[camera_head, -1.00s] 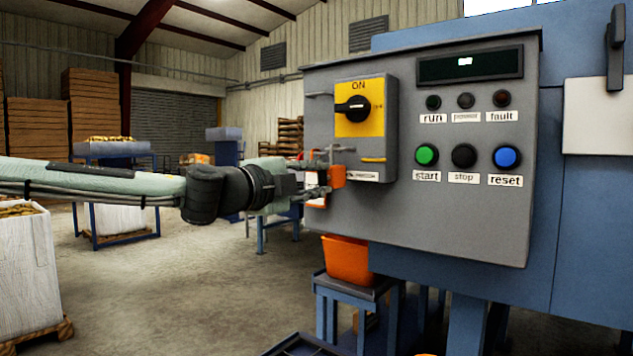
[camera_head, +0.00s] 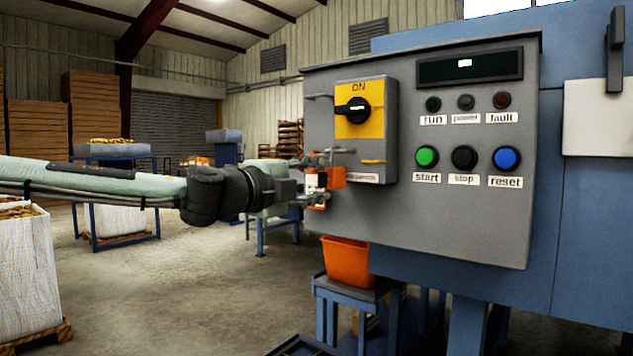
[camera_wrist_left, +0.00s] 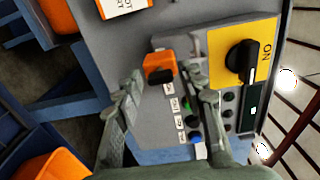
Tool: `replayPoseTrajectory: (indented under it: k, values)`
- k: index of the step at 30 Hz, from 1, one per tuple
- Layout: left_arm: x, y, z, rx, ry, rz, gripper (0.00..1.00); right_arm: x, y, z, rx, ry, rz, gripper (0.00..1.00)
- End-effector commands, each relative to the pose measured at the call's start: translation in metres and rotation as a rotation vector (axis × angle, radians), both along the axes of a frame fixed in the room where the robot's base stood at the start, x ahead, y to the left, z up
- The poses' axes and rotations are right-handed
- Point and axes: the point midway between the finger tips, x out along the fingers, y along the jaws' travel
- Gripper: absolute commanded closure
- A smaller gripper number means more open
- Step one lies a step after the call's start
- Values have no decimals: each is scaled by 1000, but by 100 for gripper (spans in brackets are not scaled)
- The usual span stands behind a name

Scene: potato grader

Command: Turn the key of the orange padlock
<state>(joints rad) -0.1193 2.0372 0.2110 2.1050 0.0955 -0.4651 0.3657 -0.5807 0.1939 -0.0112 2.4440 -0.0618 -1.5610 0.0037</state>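The orange padlock (camera_head: 336,177) hangs at the lower left of the yellow switch plate (camera_head: 371,112) on the grey control panel. In the left wrist view the padlock (camera_wrist_left: 159,63) shows a dark lower part, but I cannot make out the key. My left gripper (camera_head: 318,180) is just left of the padlock in the head view. In the left wrist view its two fingers (camera_wrist_left: 163,82) are spread apart, with the padlock showing between and beyond their tips. I see no contact with it. The black rotary switch (camera_head: 353,110) is above. My right gripper is not in view.
An orange-and-white tag (camera_wrist_left: 125,6) is close by. The grey panel (camera_head: 400,220) carries start, stop and reset buttons (camera_head: 463,158) to the right. An orange bin (camera_head: 347,261) stands on a blue stand below.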

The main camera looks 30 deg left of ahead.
Motion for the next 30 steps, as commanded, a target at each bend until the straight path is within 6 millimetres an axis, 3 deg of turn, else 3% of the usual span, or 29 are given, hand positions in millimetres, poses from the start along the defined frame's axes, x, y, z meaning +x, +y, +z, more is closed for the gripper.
replayPoseTrajectory:
  k: [13,30]
  values:
    - [-5,1,1,-2,-2,1,53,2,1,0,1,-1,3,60]
    - [-69,9,3,-1,-5,0,53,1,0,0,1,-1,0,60]
